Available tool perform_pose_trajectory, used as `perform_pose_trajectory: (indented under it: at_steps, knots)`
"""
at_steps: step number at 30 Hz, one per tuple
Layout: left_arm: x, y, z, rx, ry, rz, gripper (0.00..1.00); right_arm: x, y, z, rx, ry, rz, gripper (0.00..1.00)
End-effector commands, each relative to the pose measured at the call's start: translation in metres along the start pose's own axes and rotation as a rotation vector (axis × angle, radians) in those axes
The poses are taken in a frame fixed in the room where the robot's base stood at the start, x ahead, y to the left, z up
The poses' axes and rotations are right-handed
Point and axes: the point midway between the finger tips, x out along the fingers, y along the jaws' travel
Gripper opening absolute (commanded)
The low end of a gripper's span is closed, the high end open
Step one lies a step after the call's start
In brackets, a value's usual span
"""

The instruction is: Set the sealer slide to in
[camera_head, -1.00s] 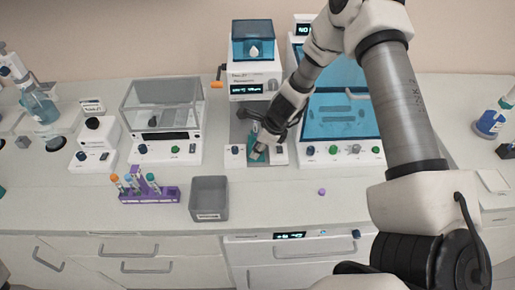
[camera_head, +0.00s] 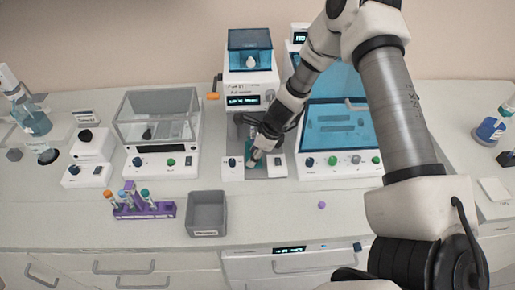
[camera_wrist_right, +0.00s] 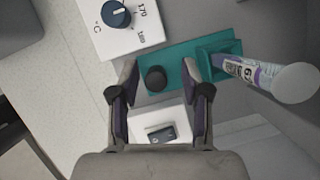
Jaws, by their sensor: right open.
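The sealer (camera_head: 243,101) stands at the back middle of the bench, with a blue window on top and an orange handle at its left. Its teal slide (camera_wrist_right: 175,62) shows in the wrist view, with a round black knob (camera_wrist_right: 156,78) and a teal holder at its right end. A labelled tube (camera_wrist_right: 255,75) with a pale end stands in the holder. My right gripper (camera_wrist_right: 160,68) is open, its fingers on either side of the knob, with gaps visible; contact cannot be told. In the head view my right gripper (camera_head: 259,153) hides much of the slide. My left gripper is out of view.
A dial panel (camera_wrist_right: 115,22) and a switch panel (camera_wrist_right: 160,128) flank the slide. A blue-lidded device (camera_head: 341,128) stands right of the sealer. A grey bin (camera_head: 206,213) and a purple tube rack (camera_head: 152,210) are in front at left. The front right bench is mostly clear.

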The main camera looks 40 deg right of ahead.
Motion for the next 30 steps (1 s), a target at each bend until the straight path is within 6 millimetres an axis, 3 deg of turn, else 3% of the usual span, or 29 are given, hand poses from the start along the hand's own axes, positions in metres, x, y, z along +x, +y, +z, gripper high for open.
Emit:
perform_pose_trajectory:
  at_steps: [18, 30]
  knots:
    - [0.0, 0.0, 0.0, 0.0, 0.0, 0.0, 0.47, -0.06, -0.002, 0.002, -0.001, -0.003, 0.003, 0.47]
    - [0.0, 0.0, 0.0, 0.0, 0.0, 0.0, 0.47, -0.067, -0.002, 0.001, 0.0, 0.001, 0.002, 0.47]
